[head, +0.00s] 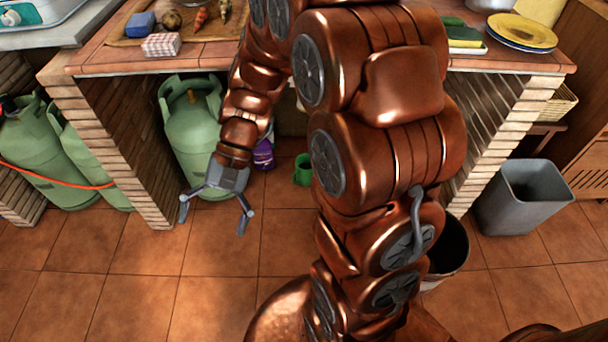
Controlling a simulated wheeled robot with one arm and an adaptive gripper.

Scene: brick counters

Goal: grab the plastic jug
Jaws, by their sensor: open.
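My gripper (213,222) hangs in front of the counter's open bay, fingers spread wide and pointing down, with nothing between them. Behind it, on the floor inside the bay, stands a purple container (263,154), partly hidden by my arm. To its right is a small green item with a handle-like opening (302,171), partly cut off by my arm. Either of these could be the plastic jug; I cannot tell which. Both are right of my gripper and apart from it.
A green gas cylinder (191,125) stands in the bay behind my gripper, with more cylinders (36,150) at left. Brick pillars (112,150) flank the bay. A grey bin (522,196) stands at right. The tiled floor in front is clear at left.

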